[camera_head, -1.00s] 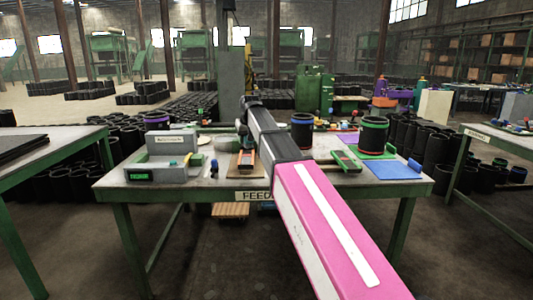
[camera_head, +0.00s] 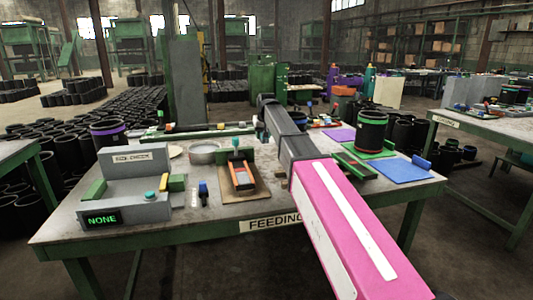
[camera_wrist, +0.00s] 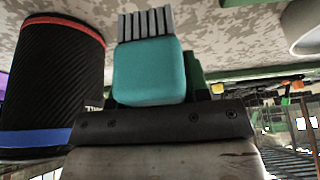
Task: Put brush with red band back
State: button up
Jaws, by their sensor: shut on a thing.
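In the wrist view my gripper (camera_wrist: 155,104) shows as a dark bolted bar, with a teal block ending in grey bristle-like strips in front of it. I take this to be the brush (camera_wrist: 148,72), held shut in the jaws. Its red band is not in sight. A green part shows just behind it. A black ribbed sleeve (camera_wrist: 52,75) with a red band at one end and a blue band at the other stands beside the brush, apparently apart from it. In the head view my arm hides the gripper and the brush.
The feeding table (camera_head: 222,218) carries a grey check station (camera_head: 138,182) reading NONE, a blue-topped item (camera_head: 203,193), a brown board (camera_head: 239,192) with an orange-and-green tool, and a round grey dish (camera_head: 205,152). A black sleeve (camera_head: 371,130) stands on a green mat; a blue mat (camera_head: 402,170) lies beside it.

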send_over(263, 156)
jog(key=s, duration=0.1)
jog(key=f, duration=0.4)
jog(key=shift+s+d+f, duration=0.15)
jog(key=shift+d+f, duration=0.05)
jog(key=shift+f, duration=0.05)
jog(key=shift+a+f, duration=0.1)
jog(key=shift+f, duration=1.85)
jog(key=shift+f, duration=0.15)
jog(key=o, duration=0.9)
jog(key=v, duration=1.2)
